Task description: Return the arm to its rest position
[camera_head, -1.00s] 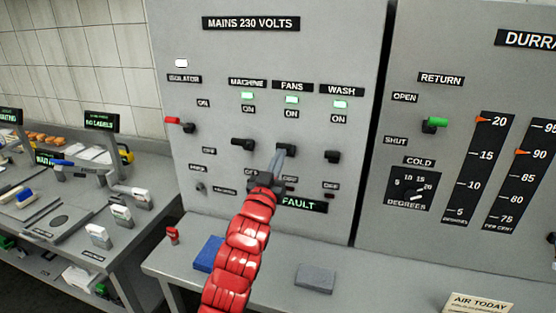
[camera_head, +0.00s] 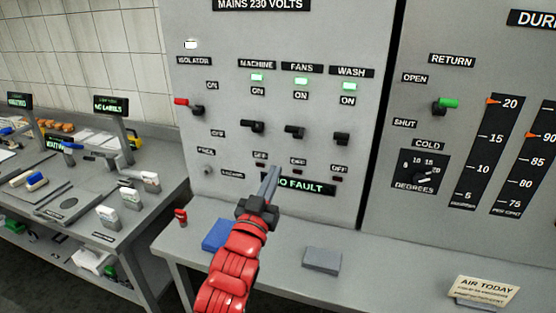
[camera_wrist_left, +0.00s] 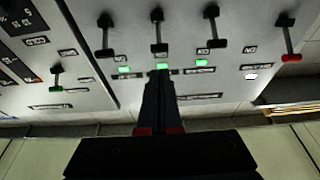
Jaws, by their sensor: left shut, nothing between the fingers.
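My left gripper (camera_head: 271,182) is at the end of my red left arm, in front of the lower part of the grey mains panel (camera_head: 215,145). Its fingers are shut and empty, pointing up, below the fans switch (camera_head: 294,133) and apart from it. The machine switch (camera_head: 253,126) and wash switch (camera_head: 341,138) stand on either side. Green lamps are lit over all three, including the fans lamp (camera_head: 301,81). In the left wrist view the shut fingers (camera_wrist_left: 158,88) show against the panel, which appears upside down. My right gripper is not in view.
A ledge (camera_head: 380,250) below the panel holds a blue block (camera_head: 217,236), a grey block (camera_head: 322,258) and a card reading AIR TODAY (camera_head: 486,290). A cluttered bench (camera_head: 150,205) stands at left. A red-handled isolator (camera_head: 190,104) and a green-handled return lever (camera_head: 446,103) stick out of the panels.

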